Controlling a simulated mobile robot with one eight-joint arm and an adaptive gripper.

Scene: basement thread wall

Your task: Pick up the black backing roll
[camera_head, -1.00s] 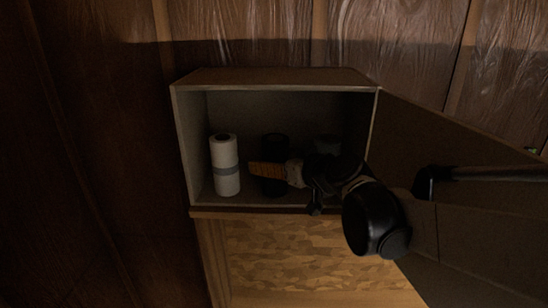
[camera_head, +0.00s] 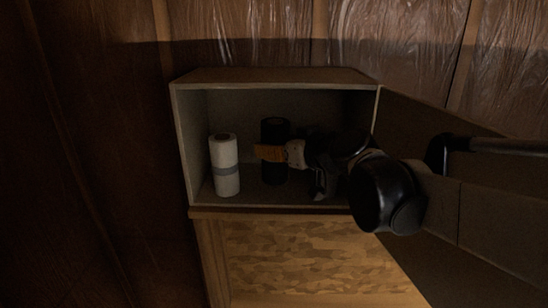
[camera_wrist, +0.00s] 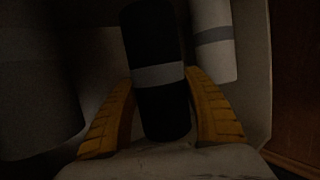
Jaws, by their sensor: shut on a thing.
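The black backing roll (camera_head: 275,130) stands roughly upright inside the open cabinet, right of the white roll. In the wrist view the black roll (camera_wrist: 158,105) has a grey band around its middle and sits between the two orange fingers. My gripper (camera_head: 270,153) reaches in from the right and is shut on the black roll, with an orange finger across its front. In the wrist view my gripper (camera_wrist: 162,112) has one finger on each side of the roll. The roll's lower part is dim, so I cannot tell how far it is off the cabinet floor.
A white roll (camera_head: 225,165) with a grey band stands at the left, close to the black one. The cabinet (camera_head: 187,140) has side walls, a top and a front lip around the rolls. Its open door (camera_head: 480,215) extends to the right, near my arm. A dark rounded object (camera_wrist: 35,95) shows left in the wrist view.

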